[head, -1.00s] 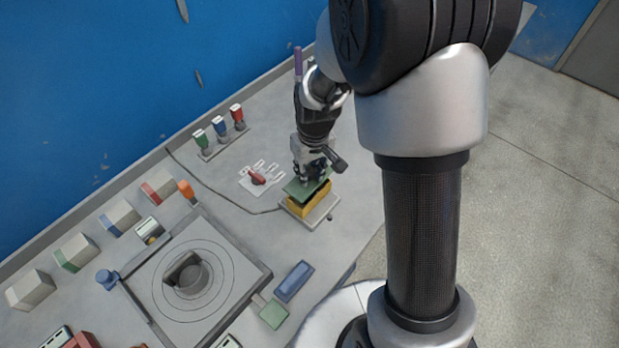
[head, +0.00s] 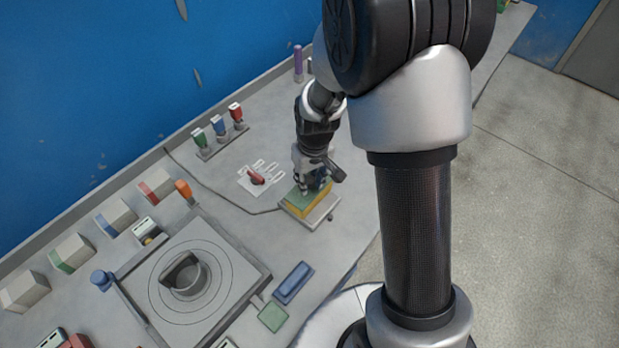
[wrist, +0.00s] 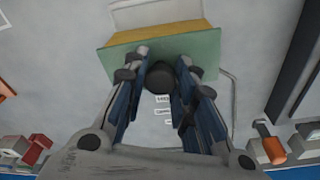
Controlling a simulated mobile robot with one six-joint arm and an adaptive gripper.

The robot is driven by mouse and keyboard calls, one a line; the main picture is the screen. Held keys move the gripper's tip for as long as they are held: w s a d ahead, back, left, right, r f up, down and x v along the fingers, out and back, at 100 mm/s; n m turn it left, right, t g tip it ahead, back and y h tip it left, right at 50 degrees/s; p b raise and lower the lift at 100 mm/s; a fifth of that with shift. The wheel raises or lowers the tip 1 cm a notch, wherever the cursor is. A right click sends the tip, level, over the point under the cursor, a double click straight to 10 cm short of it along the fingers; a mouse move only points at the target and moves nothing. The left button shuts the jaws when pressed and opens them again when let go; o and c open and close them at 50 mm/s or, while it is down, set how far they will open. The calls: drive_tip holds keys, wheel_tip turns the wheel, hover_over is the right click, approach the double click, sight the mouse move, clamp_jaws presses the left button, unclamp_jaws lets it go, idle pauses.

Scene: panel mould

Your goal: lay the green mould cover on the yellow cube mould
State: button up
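The green mould cover (head: 293,198) lies over the top of the yellow cube mould (head: 302,211), which stands on a light plate. In the wrist view the cover (wrist: 205,52) is a flat green plate, with a yellow strip of the mould (wrist: 155,34) showing along its far side. My gripper (head: 314,186) points down at the cover. In the wrist view its two fingers (wrist: 161,56) stand on either side of a dark round knob (wrist: 159,78) and appear close against it. No gap shows between cover and mould, but the gripper hides part of that edge.
A red-handled piece on a white plate (head: 254,180) lies just left of the mould.

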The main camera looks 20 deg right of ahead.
sight(312, 191)
drive_tip(key=o, duration=0.4)
drive_tip(key=shift+r, duration=0.15)
drive_tip(key=s+r+p, duration=0.1)
drive_tip(key=s+r, duration=0.2)
drive_tip(key=r, duration=0.5)
drive_tip(key=s+r+m+t+p, duration=0.1)
drive_tip(key=s+r+p, duration=0.15)
drive_tip(key=r, duration=0.45)
drive_tip(key=s+r, duration=0.4)
drive_tip(key=r, duration=0.4)
drive_tip(key=s+r, duration=0.1)
drive_tip(key=s, duration=0.3)
drive_tip(key=s+r+t, duration=0.1)
drive_tip(key=s+r, duration=0.1)
drive_tip(key=s, duration=0.2)
drive_tip(key=s+r+m+t, duration=0.1)
drive_tip(key=s, duration=0.3)
drive_tip(key=shift+s+r, duration=0.25)
drive_tip(key=shift+s, duration=0.05)
wheel_tip(312, 191, down, 4)
drive_tip(key=b, duration=0.3)
drive_tip(key=shift+b, duration=0.35)
